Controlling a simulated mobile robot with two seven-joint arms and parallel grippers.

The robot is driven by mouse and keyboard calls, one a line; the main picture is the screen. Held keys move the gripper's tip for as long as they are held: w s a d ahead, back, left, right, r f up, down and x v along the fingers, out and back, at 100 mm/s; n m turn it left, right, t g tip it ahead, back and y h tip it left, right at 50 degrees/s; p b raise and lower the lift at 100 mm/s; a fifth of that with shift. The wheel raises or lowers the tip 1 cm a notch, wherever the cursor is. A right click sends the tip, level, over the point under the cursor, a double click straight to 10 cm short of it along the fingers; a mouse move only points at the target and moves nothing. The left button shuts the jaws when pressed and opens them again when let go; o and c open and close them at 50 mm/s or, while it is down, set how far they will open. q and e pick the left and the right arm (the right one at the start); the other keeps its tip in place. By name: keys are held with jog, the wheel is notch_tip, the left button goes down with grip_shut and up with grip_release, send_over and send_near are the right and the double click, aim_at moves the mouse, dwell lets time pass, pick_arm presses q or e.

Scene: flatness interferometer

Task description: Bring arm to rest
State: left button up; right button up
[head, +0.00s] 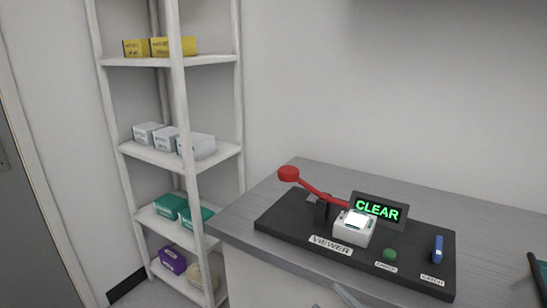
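A red arm (316,190) with a round red knob (289,174) belongs to the device on the black base (286,222). It slopes down from the raised knob at left toward the display at right, passing by a black bracket (322,209). A white block (352,232) with a brightly lit top stands in front of the arm's lower end, above a label reading VIEWER. A display (378,210) behind it reads CLEAR in green. A green button (390,254) and an upright blue piece (438,248), labelled CATCH, are to the right.
The device stands on a grey worktop (480,200) against the wall. A white shelf rack (180,60) with yellow, white, green and purple boxes stands at left. A dark item with a green face (541,272) is cut off at right.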

jog(key=s+d+f+m+g+h, duration=0.2)
jog(key=s+d+f+m+h, duration=0.1)
jog(key=f, duration=0.4)
jog(key=s+d+f+m+g+h, duration=0.1)
jog(key=s+d+f+m+h, duration=0.2)
jog(key=s+f+m+h, duration=0.2)
jog(key=s+d+f+m+g+h, duration=0.2)
jog(key=s+f+m, duration=0.3)
jog(key=f, duration=0.5)
jog(key=shift+s+d+f+g+h+p, duration=0.25)
jog(key=shift+s+d+g+h+p, duration=0.1)
jog(key=shift+s+d+h, duration=0.6)
jog(key=shift+a, duration=0.1)
